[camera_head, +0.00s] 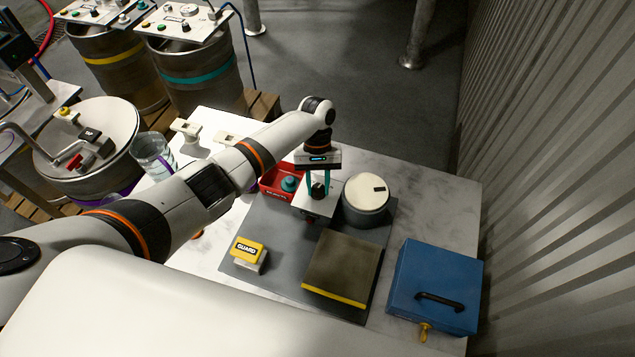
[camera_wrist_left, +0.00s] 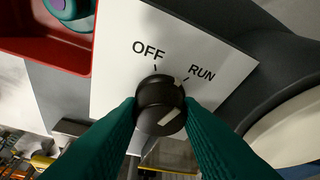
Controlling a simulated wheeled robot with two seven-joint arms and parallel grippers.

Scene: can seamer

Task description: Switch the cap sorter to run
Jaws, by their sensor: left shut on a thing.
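The cap sorter's white switch panel (camera_head: 309,206) sits on a grey base beside a round drum with a white lid (camera_head: 366,193). In the left wrist view the panel (camera_wrist_left: 118,62) is marked OFF and RUN. Its black round knob (camera_wrist_left: 152,92) has a white line slanting up and right, and a white mark on its edge close to the RUN tick. My left gripper (camera_head: 318,188) reaches down over the panel. In the wrist view its teal fingers (camera_wrist_left: 161,104) are shut on the knob, one on each side. My right gripper is out of view.
A red bin (camera_head: 268,184) with a teal piece stands left of the panel. A yellow GUARD block (camera_head: 248,249) and a dark box with a yellow stripe (camera_head: 342,265) stand in front. A blue case (camera_head: 437,284) is at the right, near the corrugated wall (camera_head: 560,190).

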